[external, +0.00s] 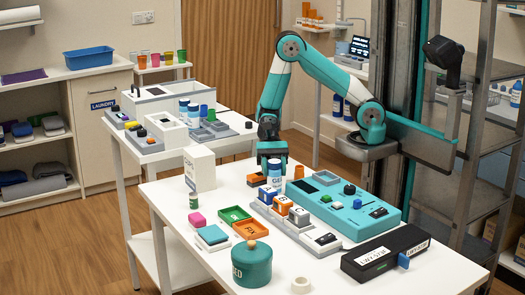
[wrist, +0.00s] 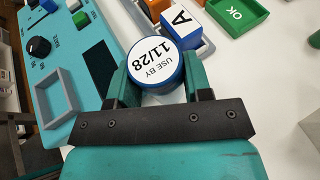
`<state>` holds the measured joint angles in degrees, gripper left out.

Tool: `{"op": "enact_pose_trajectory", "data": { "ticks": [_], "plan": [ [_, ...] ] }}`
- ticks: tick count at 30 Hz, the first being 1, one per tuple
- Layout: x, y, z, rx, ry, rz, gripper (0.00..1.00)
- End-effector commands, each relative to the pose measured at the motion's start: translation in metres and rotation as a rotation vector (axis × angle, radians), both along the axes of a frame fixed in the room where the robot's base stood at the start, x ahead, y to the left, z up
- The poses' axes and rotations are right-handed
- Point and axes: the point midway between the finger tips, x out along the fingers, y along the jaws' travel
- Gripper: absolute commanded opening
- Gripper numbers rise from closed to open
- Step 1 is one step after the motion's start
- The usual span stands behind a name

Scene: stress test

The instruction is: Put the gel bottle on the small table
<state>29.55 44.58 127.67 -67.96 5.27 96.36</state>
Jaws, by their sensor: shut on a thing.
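The gel bottle (external: 274,174), white and blue with letters on its side, is upright between the fingers of my gripper (external: 272,160) in the external view. The wrist view shows its round end (wrist: 155,62), white with a blue rim and "USE BY 11/28", between the two teal fingers of my gripper (wrist: 156,76). My gripper is shut on it. Its lower part is partly hidden by blocks, and I cannot tell whether it touches the white table (external: 330,275). A small table (external: 150,70) with coloured cups stands at the back left.
A teal control panel (external: 345,205) lies right of the bottle, lettered blocks (external: 281,206) in a grey tray in front. A white carton (external: 200,168) stands to the left. Another table (external: 120,145) behind holds bins and bottles. Shelves (external: 500,130) stand at right.

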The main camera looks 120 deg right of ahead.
Motion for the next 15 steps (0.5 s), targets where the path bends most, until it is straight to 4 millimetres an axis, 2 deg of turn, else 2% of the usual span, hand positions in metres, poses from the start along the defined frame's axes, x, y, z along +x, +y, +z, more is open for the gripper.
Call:
{"op": "enact_pose_trajectory", "data": {
  "ticks": [5,15],
  "plan": [
    [0.000,0.000,0.040,-0.003,-0.008,0.000,0.15],
    [0.000,0.000,0.136,-0.004,-0.007,0.001,0.15]
  ]
}}
